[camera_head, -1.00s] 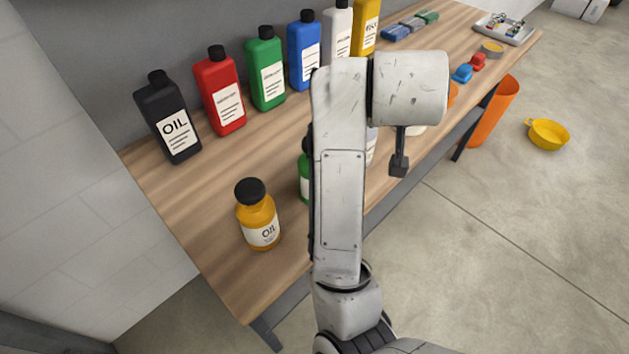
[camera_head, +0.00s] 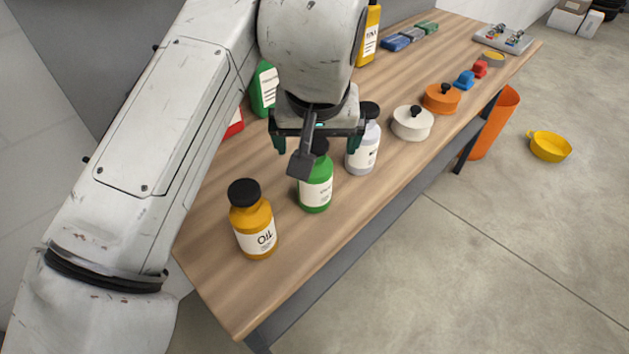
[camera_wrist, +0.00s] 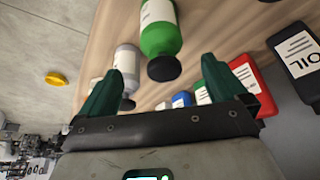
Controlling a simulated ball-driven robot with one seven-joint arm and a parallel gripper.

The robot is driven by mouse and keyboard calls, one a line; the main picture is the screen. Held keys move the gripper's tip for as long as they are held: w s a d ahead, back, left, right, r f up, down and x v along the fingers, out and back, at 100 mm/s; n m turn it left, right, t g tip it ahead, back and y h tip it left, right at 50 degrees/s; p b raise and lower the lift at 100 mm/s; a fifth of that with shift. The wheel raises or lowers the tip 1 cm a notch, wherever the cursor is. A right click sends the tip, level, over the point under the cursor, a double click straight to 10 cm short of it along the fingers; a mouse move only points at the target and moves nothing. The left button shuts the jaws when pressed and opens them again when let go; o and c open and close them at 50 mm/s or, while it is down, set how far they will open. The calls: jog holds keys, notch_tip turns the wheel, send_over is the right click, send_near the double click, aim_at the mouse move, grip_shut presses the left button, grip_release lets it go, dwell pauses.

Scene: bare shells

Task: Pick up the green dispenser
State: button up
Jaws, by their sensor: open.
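The green dispenser (camera_head: 317,197) is a round green bottle with a white label and black cap, standing upright near the table's front edge. My gripper (camera_head: 316,146) is open and empty above and slightly behind it in the head view; the wrist hides part of its cap. In the wrist view the green dispenser (camera_wrist: 161,38) lies ahead, its black cap nearest my camera, and its line falls between the two green fingers of my gripper (camera_wrist: 160,68). The fingers do not appear to touch it.
A yellow oil bottle (camera_head: 252,222) stands left of it and a white-grey bottle (camera_head: 363,150) close on its right. A white pot (camera_head: 412,124) and orange pot (camera_head: 441,99) stand farther right. Tall canisters, including a green one (camera_head: 262,90), line the back.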

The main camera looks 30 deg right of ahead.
aim_at(315, 181)
jog(key=shift+w+p+x, duration=0.2)
jog(key=shift+p+x, duration=0.1)
jog(key=shift+x, duration=3.65)
jog(key=shift+a, duration=0.1)
jog(key=shift+c, duration=0.5)
jog(key=shift+r, duration=0.1)
grip_shut()
